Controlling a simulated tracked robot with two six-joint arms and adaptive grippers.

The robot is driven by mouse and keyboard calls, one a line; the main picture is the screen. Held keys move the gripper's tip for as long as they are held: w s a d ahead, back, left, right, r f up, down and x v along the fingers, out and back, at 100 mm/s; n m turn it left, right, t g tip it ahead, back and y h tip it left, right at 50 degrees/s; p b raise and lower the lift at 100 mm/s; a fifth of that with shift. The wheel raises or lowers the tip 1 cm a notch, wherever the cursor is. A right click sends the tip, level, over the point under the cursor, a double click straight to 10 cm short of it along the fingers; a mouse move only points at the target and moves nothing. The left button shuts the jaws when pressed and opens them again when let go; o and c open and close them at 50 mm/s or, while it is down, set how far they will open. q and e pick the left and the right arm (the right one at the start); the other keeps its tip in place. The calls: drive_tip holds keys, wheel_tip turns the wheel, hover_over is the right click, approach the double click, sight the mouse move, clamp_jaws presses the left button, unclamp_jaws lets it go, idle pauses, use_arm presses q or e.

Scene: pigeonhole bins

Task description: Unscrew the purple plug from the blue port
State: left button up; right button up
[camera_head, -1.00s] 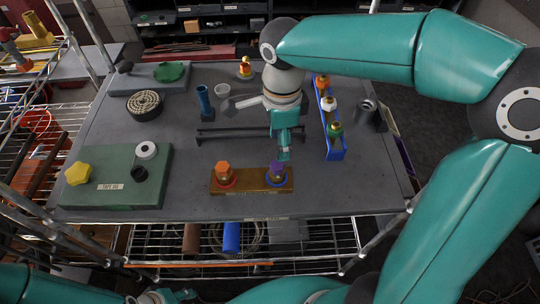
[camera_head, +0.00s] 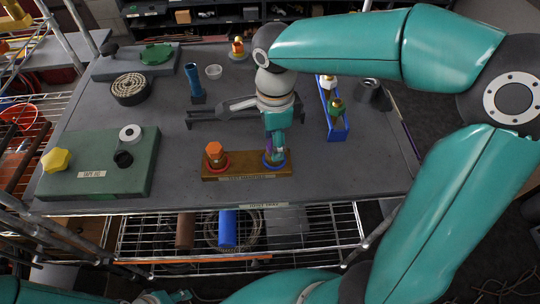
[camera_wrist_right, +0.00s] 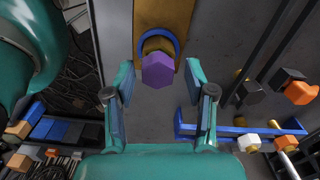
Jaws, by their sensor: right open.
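The purple plug (camera_wrist_right: 157,70) has a hexagonal head and sits in the blue port (camera_wrist_right: 174,44), a blue ring on the brown block (camera_head: 245,177). In the head view the port (camera_head: 283,163) is at the block's right end, and the plug is mostly hidden by my right gripper (camera_head: 275,143). In the right wrist view my right gripper (camera_wrist_right: 160,72) is open, its fingers apart on either side of the plug's head. I see a gap on each side. A small part of my left gripper (camera_head: 178,296) shows at the bottom edge; its fingers are unclear.
An orange plug (camera_head: 214,151) stands in a red port at the block's left end. A blue rack (camera_head: 341,132) with several plugs stands to the right. A dark bar frame (camera_head: 205,115) lies behind the block. A green box (camera_head: 100,175) is at left.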

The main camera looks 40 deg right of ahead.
use_arm(q)
drive_tip(key=shift+s+f, duration=0.1)
drive_tip(key=shift+f, duration=0.15)
use_arm(e)
drive_tip(key=shift+s+f, duration=0.15)
drive_tip(key=shift+f, duration=0.05)
idle(0.5)
clamp_jaws()
drive_tip(key=n, duration=0.5)
drive_tip(key=shift+s+f, duration=0.1)
drive_tip(key=n, duration=0.7)
drive_tip(key=shift+n, duration=0.4)
drive_tip(key=n, duration=0.9)
unclamp_jaws()
drive_tip(key=shift+d, duration=0.15)
